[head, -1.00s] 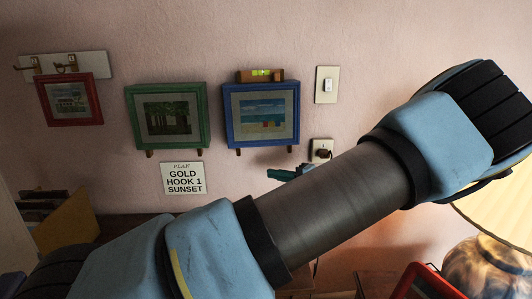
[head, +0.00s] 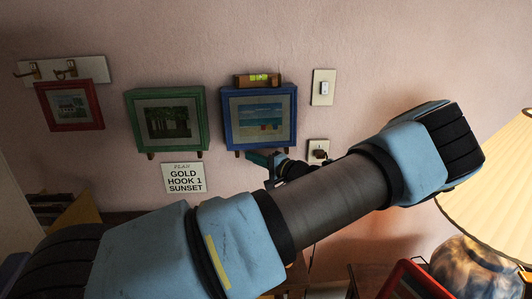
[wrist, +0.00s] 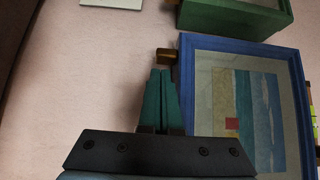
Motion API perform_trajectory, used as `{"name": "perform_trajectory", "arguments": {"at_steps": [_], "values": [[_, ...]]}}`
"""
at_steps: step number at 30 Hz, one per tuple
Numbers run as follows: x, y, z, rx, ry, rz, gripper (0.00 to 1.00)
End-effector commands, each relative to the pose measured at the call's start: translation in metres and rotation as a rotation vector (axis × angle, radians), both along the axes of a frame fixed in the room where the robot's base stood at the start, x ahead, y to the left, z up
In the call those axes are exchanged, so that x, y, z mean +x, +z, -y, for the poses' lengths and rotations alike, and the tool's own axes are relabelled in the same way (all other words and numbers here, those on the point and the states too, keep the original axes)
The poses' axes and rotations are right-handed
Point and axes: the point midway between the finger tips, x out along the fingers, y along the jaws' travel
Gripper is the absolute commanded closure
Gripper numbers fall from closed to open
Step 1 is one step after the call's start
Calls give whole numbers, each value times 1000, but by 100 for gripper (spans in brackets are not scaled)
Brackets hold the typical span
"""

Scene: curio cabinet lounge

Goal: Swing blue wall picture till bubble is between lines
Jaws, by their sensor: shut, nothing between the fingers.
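The blue-framed picture (head: 261,119), a beach scene, hangs on the wall in the head view. Its top edge looks slightly higher at the right. A wooden spirit level (head: 258,80) with a yellow-green vial sits on its top edge; the bubble is too small to place against the lines. My gripper (head: 263,161) is just below the picture's lower edge, shut and empty. In the wrist view the teal fingers (wrist: 160,97) are together beside the blue frame (wrist: 190,100); I cannot tell whether they touch it. A wooden peg (wrist: 166,56) shows beyond the fingertips.
A green-framed picture (head: 168,121) hangs close to the left, and a red-framed one (head: 70,105) hangs under a hook rail (head: 62,70). A sign (head: 183,178) is below. A switch (head: 323,87) and a socket with plug (head: 318,152) are right. A lamp (head: 497,187) stands far right.

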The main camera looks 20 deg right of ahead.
Motion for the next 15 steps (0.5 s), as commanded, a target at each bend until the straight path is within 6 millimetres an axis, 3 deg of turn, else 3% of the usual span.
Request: {"name": "perform_trajectory", "arguments": {"at_steps": [5, 15], "values": [[2, 0, -11, 2, 0, -1, 100], [2, -1, -12, 1, 0, -1, 100]]}}
